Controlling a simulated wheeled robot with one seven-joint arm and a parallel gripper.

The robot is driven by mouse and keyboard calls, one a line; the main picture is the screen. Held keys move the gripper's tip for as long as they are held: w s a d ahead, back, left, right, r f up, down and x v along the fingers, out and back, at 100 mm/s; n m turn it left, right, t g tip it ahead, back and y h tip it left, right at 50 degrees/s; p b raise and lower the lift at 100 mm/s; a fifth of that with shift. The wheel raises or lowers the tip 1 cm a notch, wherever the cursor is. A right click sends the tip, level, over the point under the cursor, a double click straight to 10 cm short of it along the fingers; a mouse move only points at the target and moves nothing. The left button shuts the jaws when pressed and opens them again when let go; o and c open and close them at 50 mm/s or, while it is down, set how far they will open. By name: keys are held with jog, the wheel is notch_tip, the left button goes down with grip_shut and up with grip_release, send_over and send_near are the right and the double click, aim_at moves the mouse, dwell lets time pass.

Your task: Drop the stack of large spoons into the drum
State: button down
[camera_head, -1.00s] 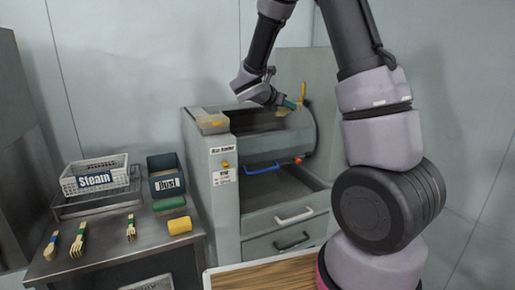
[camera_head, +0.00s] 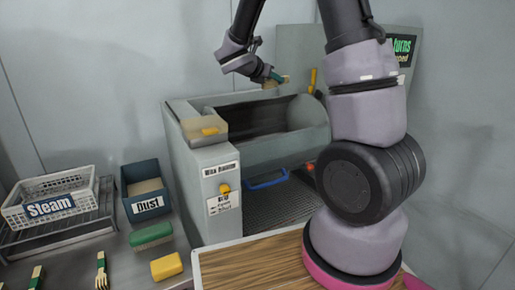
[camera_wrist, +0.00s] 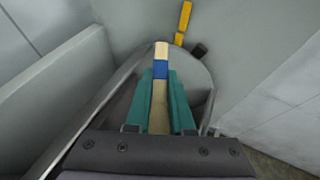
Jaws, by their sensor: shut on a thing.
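My gripper (camera_head: 272,76) is above the open drum (camera_head: 305,112) of the grey machine, near its back. Its teal fingers (camera_wrist: 172,103) are shut on a light wooden stack with a blue band (camera_wrist: 160,70), which points away from the wrist camera. The stack's far end shape and how many pieces it has cannot be told. In the wrist view the drum's round grey end (camera_wrist: 195,72) lies beyond and below the held stack.
A yellow lever (camera_head: 313,78) stands beside the drum. A wax-labelled housing (camera_head: 215,180) is at its left. On the left bench are a white Steam basket (camera_head: 50,208), a blue Dust bin (camera_head: 147,204), a green brush (camera_head: 151,235), a yellow block (camera_head: 166,267) and wooden forks (camera_head: 101,270).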

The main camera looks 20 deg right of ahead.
jog(key=shift+w+f, duration=0.2)
jog(key=shift+f, duration=2.8)
jog(key=c, duration=0.7)
grip_release()
jog(key=shift+a, duration=0.1)
jog(key=v, duration=1)
jog(key=shift+s+a, duration=0.2)
jog(key=shift+s, duration=0.1)
jog(key=shift+r, duration=0.1)
